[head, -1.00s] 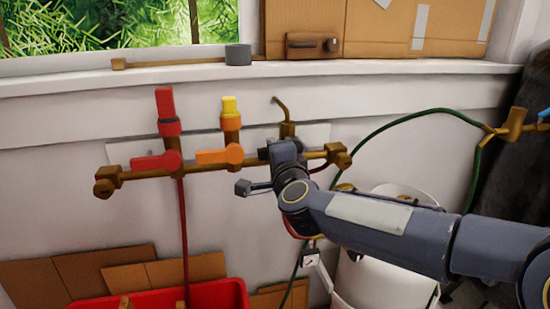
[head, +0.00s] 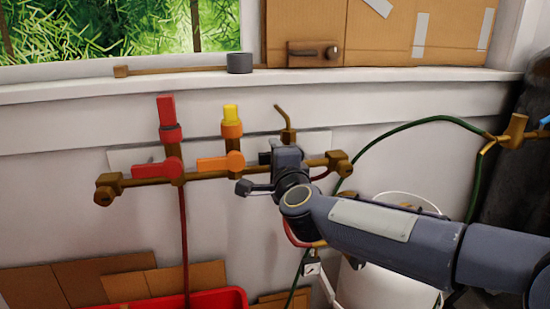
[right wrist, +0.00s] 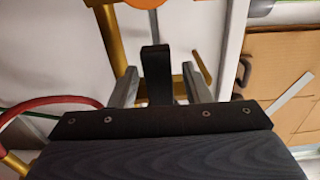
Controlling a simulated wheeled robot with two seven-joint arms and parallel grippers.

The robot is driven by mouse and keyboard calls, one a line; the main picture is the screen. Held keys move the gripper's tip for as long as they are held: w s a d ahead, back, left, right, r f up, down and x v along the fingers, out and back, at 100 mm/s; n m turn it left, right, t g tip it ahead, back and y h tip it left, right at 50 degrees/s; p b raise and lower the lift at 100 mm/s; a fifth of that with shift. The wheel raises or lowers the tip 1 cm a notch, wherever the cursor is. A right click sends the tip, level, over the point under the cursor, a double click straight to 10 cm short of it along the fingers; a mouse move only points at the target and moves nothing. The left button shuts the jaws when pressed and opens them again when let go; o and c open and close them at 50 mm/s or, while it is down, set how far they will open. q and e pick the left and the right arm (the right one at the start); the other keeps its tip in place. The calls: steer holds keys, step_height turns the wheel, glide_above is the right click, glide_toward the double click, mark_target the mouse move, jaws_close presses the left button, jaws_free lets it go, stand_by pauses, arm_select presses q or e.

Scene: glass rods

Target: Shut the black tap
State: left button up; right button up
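The black tap's dark lever (right wrist: 156,75) stands upright in the right wrist view, between the two fingers of my right gripper (right wrist: 160,87). The fingers are apart, one on each side of the lever, and a gap shows at least on the right side. In the head view my right gripper (head: 274,157) is at the right part of the brass pipe (head: 202,174) and hides most of the black tap, which sits below the bent brass spout (head: 285,121). My left gripper is not in view.
On the same pipe, left of my gripper, are a red tap (head: 158,167) and an orange tap (head: 221,162). A green hose (head: 420,121) arcs at the right. A white bucket (head: 372,285) stands below my arm, and a red tray (head: 215,299) is at the bottom left.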

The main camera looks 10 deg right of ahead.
steer(key=s+p, duration=0.1)
steer(key=s, duration=0.7)
steer(key=shift+d, duration=0.15)
